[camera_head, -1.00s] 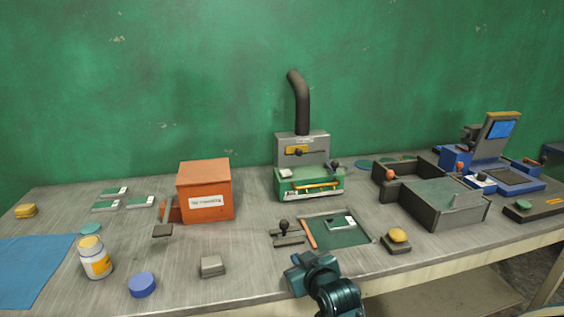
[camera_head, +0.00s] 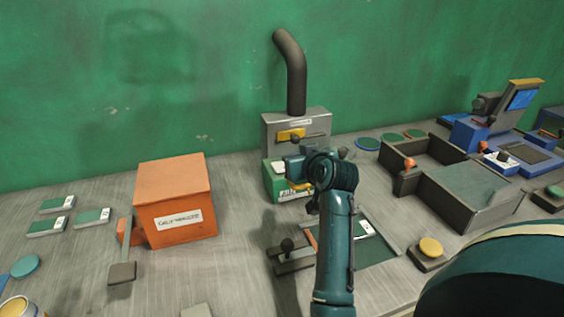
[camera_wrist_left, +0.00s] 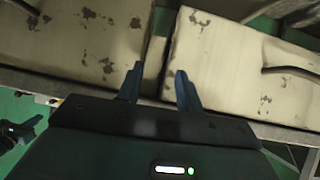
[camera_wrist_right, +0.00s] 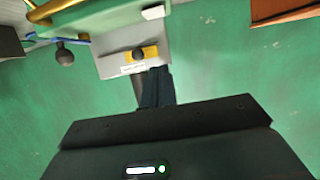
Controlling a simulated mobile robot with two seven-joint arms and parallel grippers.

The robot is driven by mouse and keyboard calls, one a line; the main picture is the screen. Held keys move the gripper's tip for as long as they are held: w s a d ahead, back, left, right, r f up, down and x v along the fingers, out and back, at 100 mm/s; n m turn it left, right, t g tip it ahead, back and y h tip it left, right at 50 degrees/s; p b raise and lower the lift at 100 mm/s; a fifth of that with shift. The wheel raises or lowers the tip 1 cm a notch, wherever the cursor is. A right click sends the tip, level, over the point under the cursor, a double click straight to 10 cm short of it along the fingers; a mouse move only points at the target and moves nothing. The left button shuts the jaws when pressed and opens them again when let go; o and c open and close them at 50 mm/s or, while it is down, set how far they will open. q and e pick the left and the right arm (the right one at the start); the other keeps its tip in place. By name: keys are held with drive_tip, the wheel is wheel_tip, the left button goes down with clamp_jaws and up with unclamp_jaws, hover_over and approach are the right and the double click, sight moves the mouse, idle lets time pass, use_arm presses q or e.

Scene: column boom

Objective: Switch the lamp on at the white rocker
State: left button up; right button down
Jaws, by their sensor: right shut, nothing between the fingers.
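A white rocker (camera_head: 279,167) shows on the green-and-grey machine (camera_head: 275,187), just left of my right gripper. The right wrist view shows it as a small white block (camera_wrist_right: 153,12) on the green body. A dark curved pipe (camera_head: 296,75) rises from the machine; I cannot tell whether it is the lamp. My right gripper (camera_head: 296,166) is in front of the machine and hides part of it. Its fingers (camera_wrist_right: 158,70) are shut and empty, apart from the rocker, pointing at the grey part with a yellow plate. My left gripper (camera_wrist_left: 158,70) is open and empty, facing worn beige panels (camera_wrist_left: 85,45).
An orange box (camera_head: 175,190) stands left of the machine, with a lever (camera_head: 122,272) beside it. A yellow button (camera_head: 430,247), a dark tray (camera_head: 470,195) and a blue machine (camera_head: 500,150) are at the right. Small green cards (camera_head: 90,217) lie at the left.

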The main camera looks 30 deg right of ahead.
hover_over(280, 167)
drive_tip(key=s, duration=0.3)
drive_tip(key=f, duration=0.3)
drive_tip(key=shift+s+a+f+p, duration=0.1)
drive_tip(key=shift+a+f+p, duration=0.1)
drive_tip(key=shift+p, duration=0.1)
wheel_tip(280, 167, down, 3)
drive_tip(key=shift+f, duration=0.15)
use_arm(q)
drive_tip(key=shift+a, duration=0.2)
use_arm(e)
drive_tip(key=shift+f, duration=0.45)
